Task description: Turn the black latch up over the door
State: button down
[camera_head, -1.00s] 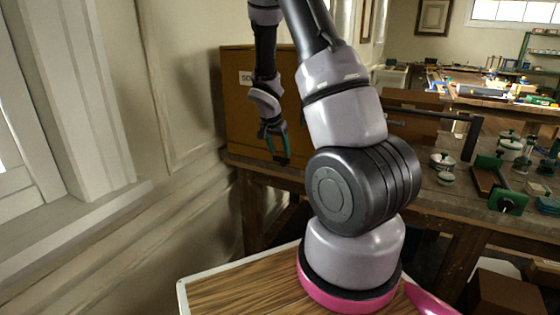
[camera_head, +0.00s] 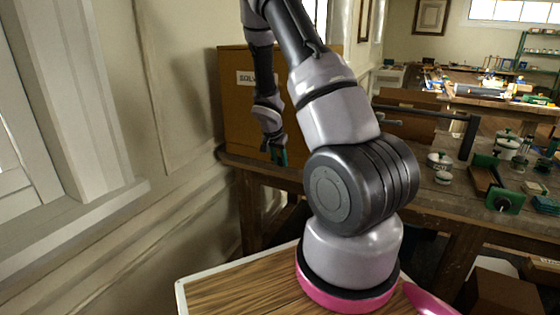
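A brown-orange cabinet (camera_head: 233,110) stands at the back left of the wooden bench, with a partly covered white label reading "SOL…" (camera_head: 244,78). My arm crosses in front of it and hides much of its front. I cannot make out the black latch or the door's edges in this view. My gripper (camera_head: 278,155), with dark and teal fingers, hangs pointing down in front of the cabinet's lower part. It is small and dark here, so I cannot tell its opening or whether it touches anything.
A black angled bar (camera_head: 468,138) stands on the bench (camera_head: 425,205) right of my arm. Small white pots with green lids (camera_head: 440,160) and a green-ended wooden piece (camera_head: 504,200) lie further right. A panelled wall (camera_head: 180,90) is close on the left.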

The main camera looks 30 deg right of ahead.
jog(key=shift+w+r, duration=0.1)
jog(key=w+a+r+n+g+h, duration=0.2)
jog(key=w+a+n+g+h, duration=0.2)
jog(key=g+h, duration=0.7)
jog(key=shift+w+n+g+h, duration=0.3)
jog(key=shift+w+h, duration=0.15)
jog(key=shift+h, duration=0.15)
dwell(0.5)
jog(key=shift+a, duration=0.1)
dwell(0.4)
jog(key=c, duration=0.6)
grip_release()
